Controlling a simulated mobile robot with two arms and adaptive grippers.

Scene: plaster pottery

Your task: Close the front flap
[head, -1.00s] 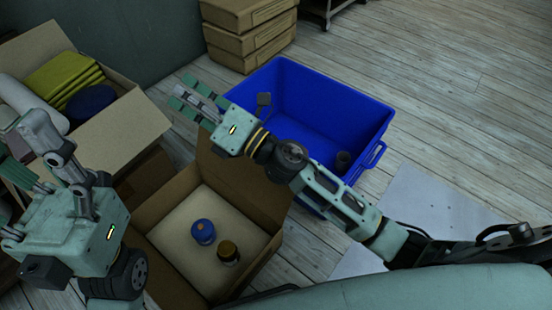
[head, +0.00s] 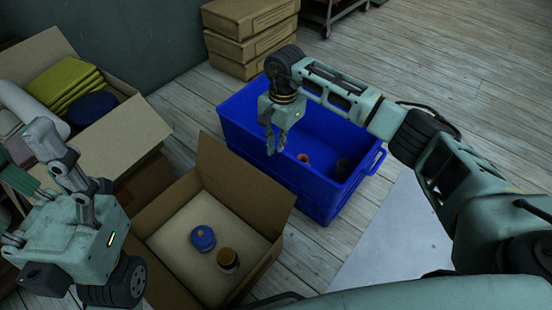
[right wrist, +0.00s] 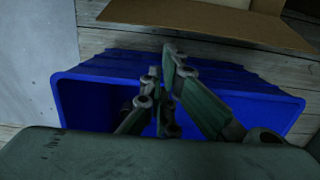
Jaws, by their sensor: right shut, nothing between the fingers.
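The open cardboard box (head: 160,215) stands on the floor at lower centre in the head view. Its flap on the bin side (head: 240,183) stands raised; I cannot tell which flap is the front one. A blue-lidded jar (head: 203,238) and a brown-lidded jar (head: 228,260) stand inside on a pale bottom. My right gripper (head: 273,152) points down over the blue bin, shut and empty, apart from the box. In the right wrist view its fingers (right wrist: 168,110) show above the bin, with a box flap (right wrist: 205,22) beyond. My left gripper (head: 30,165) is at the left, fingers spread, empty.
The blue bin (head: 325,185) sits right behind the box and holds a few small items. Another open carton (head: 125,140) with folded yellow cloths (head: 70,85) is at upper left. Stacked cartons (head: 250,38) stand at the back.

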